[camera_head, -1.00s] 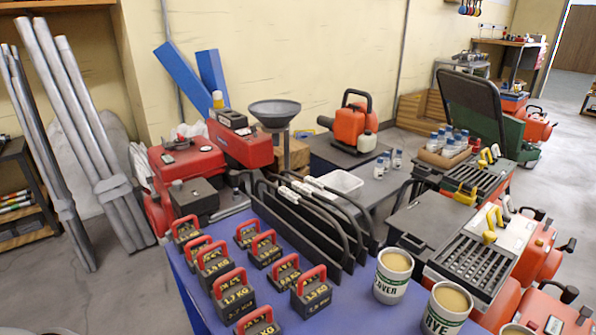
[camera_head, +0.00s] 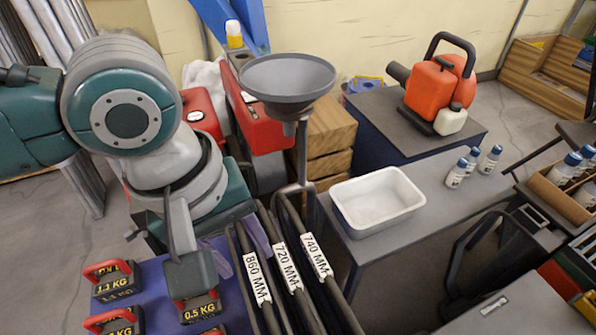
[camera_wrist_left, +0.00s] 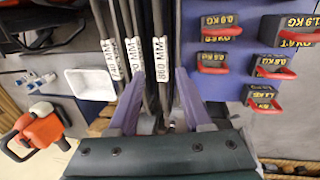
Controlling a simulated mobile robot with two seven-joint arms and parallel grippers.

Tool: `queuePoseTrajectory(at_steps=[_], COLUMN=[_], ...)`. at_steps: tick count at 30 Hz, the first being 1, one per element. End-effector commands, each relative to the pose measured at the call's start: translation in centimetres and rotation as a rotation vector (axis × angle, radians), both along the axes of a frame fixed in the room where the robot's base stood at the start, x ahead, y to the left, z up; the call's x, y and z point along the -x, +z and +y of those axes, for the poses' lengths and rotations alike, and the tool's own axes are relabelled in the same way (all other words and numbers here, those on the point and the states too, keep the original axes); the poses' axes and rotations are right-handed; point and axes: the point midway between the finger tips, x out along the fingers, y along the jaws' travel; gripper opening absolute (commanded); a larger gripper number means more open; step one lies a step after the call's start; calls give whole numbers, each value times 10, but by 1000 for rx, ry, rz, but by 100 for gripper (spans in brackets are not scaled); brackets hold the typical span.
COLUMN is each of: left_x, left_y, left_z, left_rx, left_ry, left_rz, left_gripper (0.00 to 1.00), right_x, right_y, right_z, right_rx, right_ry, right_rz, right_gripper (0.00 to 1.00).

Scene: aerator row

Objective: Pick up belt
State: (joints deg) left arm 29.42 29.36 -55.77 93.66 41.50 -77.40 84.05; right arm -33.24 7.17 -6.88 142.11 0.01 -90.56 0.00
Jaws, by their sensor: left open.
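Several black belts with white tags stand side by side. In the head view the 860 MM belt (camera_head: 257,278) is leftmost, then the 720 MM belt (camera_head: 287,268) and the 740 MM belt (camera_head: 317,256). My left gripper (camera_head: 238,246) is over the left end of this row, open, with purple fingers. In the left wrist view the 860 MM belt (camera_wrist_left: 161,62) runs between my open fingers (camera_wrist_left: 160,74), and the 720 MM belt (camera_wrist_left: 134,54) is near the left finger. I cannot tell how deep the fingers reach around the belt. My right gripper is out of view.
Weights with red handles (camera_head: 112,278) stand on the blue table left of the belts, close to my left arm. A grey funnel (camera_head: 287,78) on a stand rises behind the belts. A white tray (camera_head: 377,200) lies on the grey bench to the right.

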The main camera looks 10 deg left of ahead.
Motion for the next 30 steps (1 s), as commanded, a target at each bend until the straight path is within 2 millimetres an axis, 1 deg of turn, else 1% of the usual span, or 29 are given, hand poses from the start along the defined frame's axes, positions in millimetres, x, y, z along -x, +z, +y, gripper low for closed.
queuePoseTrajectory(at_steps=[1,8,13,15,18,23,24,30], left_x=[-1,-1,2,0,-1,-1,0,0], left_y=[-11,-26,-54,-64,-70,-68,-68,-68], left_z=[-1,-5,-10,-11,-12,-13,-13,-12], left_rx=[0,1,1,-1,0,1,1,1], left_ry=[0,-2,-3,-2,-3,-3,-3,-3], left_rz=[-1,-2,-2,-2,-3,-2,-2,-2], left_gripper=[50,50,50,50,50,50,49,26], right_x=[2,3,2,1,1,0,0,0], right_y=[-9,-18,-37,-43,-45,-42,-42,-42], right_z=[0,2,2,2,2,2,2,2], right_rx=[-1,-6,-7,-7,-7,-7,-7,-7], right_ry=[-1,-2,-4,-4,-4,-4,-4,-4], right_rz=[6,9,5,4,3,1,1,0], right_gripper=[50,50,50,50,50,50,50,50])
